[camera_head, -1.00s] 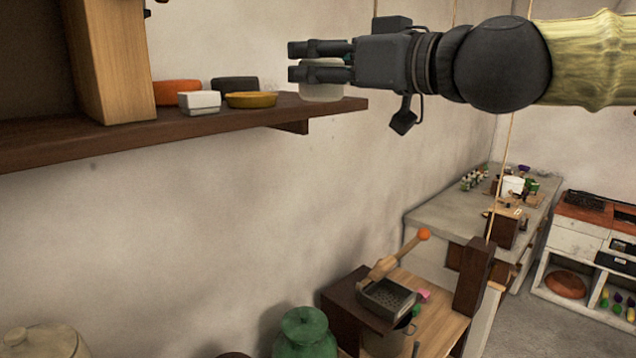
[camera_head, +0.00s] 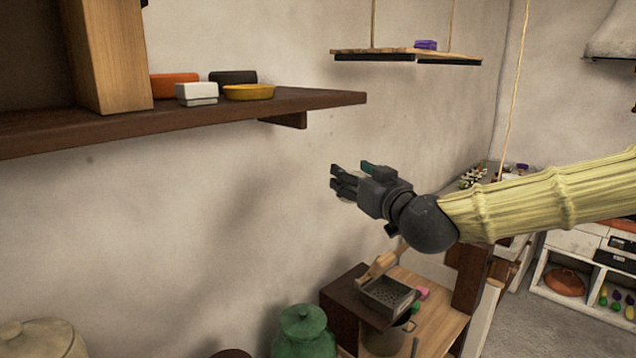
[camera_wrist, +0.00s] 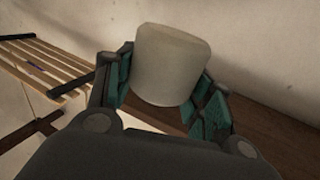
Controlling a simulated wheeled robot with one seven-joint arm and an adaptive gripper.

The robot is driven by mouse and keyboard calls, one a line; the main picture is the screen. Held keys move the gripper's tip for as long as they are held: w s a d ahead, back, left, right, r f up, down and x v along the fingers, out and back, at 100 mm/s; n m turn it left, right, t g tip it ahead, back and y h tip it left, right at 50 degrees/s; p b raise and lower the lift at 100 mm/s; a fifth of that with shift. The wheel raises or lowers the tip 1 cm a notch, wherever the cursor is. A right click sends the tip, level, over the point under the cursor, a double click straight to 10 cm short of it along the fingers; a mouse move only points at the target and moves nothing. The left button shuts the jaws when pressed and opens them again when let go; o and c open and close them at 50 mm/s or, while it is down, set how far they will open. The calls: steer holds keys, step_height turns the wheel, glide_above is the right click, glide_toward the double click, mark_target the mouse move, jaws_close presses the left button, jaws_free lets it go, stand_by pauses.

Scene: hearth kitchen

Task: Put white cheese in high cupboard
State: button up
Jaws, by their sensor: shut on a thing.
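My gripper (camera_head: 340,181) is below and to the right of the shelf's end in the head view. In the wrist view, the fingers (camera_wrist: 168,88) are shut on a whitish, rounded block, the white cheese (camera_wrist: 170,65). The cheese cannot be made out in the head view. A wooden cupboard (camera_head: 110,55) stands on the shelf at the upper left, cut off by the frame; its dark inside shows. I cannot tell if it is the high cupboard.
The dark wall shelf (camera_head: 310,99) holds a white box (camera_head: 197,92), a yellow dish (camera_head: 249,92), an orange dish (camera_head: 172,85) and a dark dish (camera_head: 233,77). A hanging slatted rack (camera_head: 400,55) is at the upper right. A green jar (camera_head: 304,332) stands below.

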steer(key=d+f+m+t+h+b, duration=0.1)
steer(key=d+f+m+h, duration=0.2)
steer(key=f, duration=1.5)
steer(key=d+f+m+t+h+b, duration=0.1)
steer(key=d+f+h+b, duration=0.35)
steer(key=f, duration=1.45)
steer(key=s+d+f+p, duration=0.2)
steer(key=s+d+f, duration=0.1)
steer(key=s+f, duration=1.1)
step_height(320, 180, down, 4)
steer(key=shift+s+f+m, duration=0.15)
steer(key=shift+s+m, duration=0.15)
steer(key=shift+m, duration=0.1)
steer(key=shift+d, duration=0.1)
